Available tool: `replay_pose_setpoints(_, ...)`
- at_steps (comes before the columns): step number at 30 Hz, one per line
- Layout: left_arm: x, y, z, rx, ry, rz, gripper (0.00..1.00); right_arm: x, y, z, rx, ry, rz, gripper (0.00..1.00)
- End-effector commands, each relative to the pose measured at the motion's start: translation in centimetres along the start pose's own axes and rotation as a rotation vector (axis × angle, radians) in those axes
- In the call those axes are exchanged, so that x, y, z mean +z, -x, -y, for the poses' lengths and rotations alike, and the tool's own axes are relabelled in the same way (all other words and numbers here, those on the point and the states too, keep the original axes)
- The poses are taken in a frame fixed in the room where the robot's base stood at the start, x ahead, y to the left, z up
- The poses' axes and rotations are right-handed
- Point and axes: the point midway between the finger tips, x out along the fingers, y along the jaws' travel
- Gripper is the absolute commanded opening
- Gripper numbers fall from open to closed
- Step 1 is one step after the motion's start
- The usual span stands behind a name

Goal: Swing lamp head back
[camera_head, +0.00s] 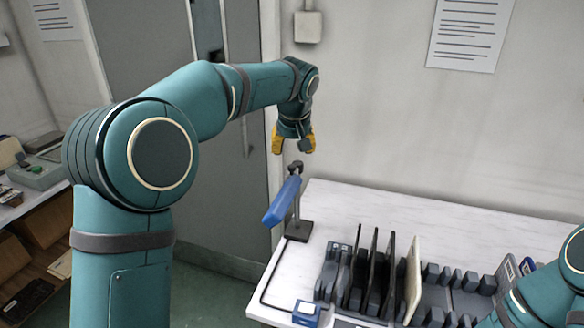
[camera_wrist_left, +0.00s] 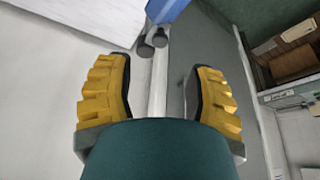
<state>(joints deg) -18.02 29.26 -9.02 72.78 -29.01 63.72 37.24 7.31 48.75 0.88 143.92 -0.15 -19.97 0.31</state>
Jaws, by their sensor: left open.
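The lamp stands on the left end of the white table, with a dark square base (camera_head: 298,231) and a thin upright post. Its long blue lamp head (camera_head: 282,201) is tilted, its lower end towards the front left and beyond the table's left edge. In the left wrist view, part of the blue head (camera_wrist_left: 166,10) shows at the top edge beside dark round joint parts (camera_wrist_left: 151,44). My left gripper (camera_head: 293,142) has yellow fingers and hangs just above the lamp's top joint. Its fingers (camera_wrist_left: 160,92) are apart, with nothing held between them. My right gripper is out of view.
A dark rack (camera_head: 452,300) on the white table (camera_head: 350,208) holds several upright dark panels (camera_head: 369,270) and a cream panel (camera_head: 413,280). A small blue box (camera_head: 306,313) with a cable sits at the front left. The table's back strip is clear; a wall stands behind.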

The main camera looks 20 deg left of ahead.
Motion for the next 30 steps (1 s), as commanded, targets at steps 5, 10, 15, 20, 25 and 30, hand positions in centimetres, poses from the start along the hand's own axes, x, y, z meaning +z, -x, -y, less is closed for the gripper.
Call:
replay_pose_setpoints(5,0.1,-3.8,0.0,-0.001,0.000,0.002,0.54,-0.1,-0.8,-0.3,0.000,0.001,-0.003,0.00)
replay_pose_setpoints(10,0.1,-6.3,0.0,0.000,0.000,0.001,0.54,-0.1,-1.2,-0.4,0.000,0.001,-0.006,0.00)
replay_pose_setpoints(15,0.0,-7.7,0.0,0.000,0.000,0.000,0.54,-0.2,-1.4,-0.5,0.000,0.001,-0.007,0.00)
replay_pose_setpoints(20,0.0,-8.0,0.0,0.001,0.000,-0.001,0.54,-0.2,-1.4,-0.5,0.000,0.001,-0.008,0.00)
replay_pose_setpoints(25,0.0,-8.0,0.0,0.001,0.000,-0.001,0.54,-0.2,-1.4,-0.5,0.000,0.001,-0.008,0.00)
replay_pose_setpoints(30,0.0,-8.0,0.0,0.001,0.000,-0.001,0.11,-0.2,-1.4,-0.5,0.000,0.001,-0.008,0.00)
